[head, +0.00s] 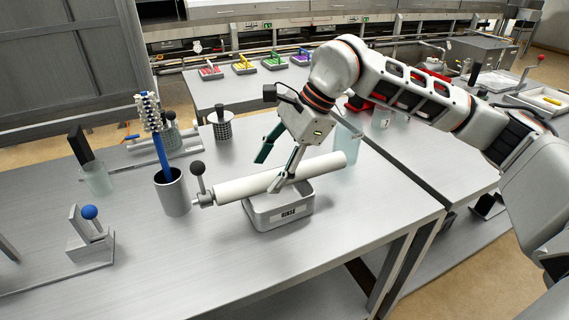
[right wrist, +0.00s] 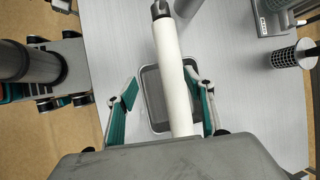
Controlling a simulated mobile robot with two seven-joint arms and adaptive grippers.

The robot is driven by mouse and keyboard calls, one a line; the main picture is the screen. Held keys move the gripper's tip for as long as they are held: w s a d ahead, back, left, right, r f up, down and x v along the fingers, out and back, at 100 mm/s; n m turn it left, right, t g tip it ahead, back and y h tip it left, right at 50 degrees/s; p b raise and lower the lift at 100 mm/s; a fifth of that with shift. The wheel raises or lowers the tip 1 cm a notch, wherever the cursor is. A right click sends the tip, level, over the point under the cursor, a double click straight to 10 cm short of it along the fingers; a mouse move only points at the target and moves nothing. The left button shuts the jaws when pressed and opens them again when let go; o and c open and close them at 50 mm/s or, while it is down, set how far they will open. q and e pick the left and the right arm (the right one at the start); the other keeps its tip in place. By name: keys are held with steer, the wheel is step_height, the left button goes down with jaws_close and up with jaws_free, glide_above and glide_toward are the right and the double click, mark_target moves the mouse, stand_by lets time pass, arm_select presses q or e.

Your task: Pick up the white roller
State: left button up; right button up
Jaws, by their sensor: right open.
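The white roller (head: 265,182) is a long white cylinder in the head view, lying across the top of a grey rinse tray (head: 280,211) on the metal table. A stem with a dark ball stands at its left end. My right gripper (head: 272,170) is above the roller, its fingers open on either side of it. In the right wrist view the roller (right wrist: 171,75) runs lengthwise between the open fingers of my right gripper (right wrist: 160,100), with the tray (right wrist: 150,95) behind it. Contact between fingers and roller cannot be told. My left gripper is not in view.
A grey cup (head: 172,193) with a blue-handled brush stands left of the roller. A blue-knobbed fixture (head: 90,235) is at the far left. A frosted beaker (head: 347,142) stands behind the roller's right end, and a perforated cup (head: 222,127) behind. The front of the table is clear.

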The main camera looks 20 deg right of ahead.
mark_target(266, 176)
steer(key=w+d, duration=0.1)
steer(key=d+r+h, duration=0.1)
steer(key=shift+w+d+t, duration=0.3)
steer(key=shift+w+d, duration=0.05)
steer(key=shift+d, duration=0.05)
steer(key=shift+p+x, duration=0.45)
steer(key=shift+x, duration=3.4)
steer(key=shift+a+r, duration=0.15)
steer(key=shift+r, duration=0.05)
jaws_close()
